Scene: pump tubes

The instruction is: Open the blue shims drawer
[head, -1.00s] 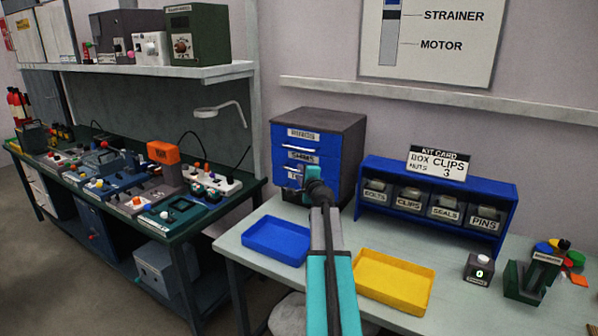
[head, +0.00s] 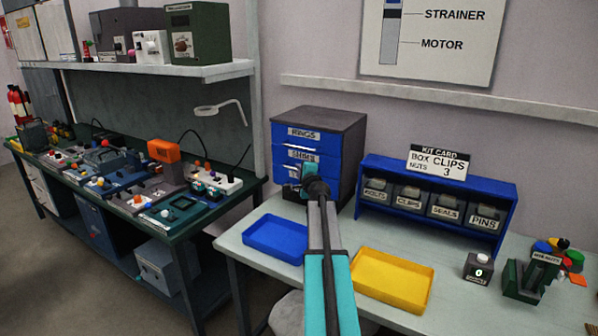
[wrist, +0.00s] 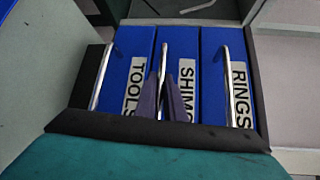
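The blue shims drawer (wrist: 182,107) is the middle one of three in a dark cabinet (head: 345,122). It looks closed, level with its neighbours. Its upright-looking chrome handle (wrist: 164,58) shows in the wrist view, where the cabinet appears turned sideways. My gripper (wrist: 162,80) is right in front of this handle, its two dark fingers a little apart with the handle lined up between them. I see no clear contact. In the head view my wrist covers the gripper and part of the lower drawers.
The rings drawer (wrist: 228,95) and tools drawer (wrist: 128,70) flank it, both closed. A blue tray (head: 276,255) and a yellow tray (head: 393,299) lie on the table in front. A blue bin rack (head: 437,167) stands to the right.

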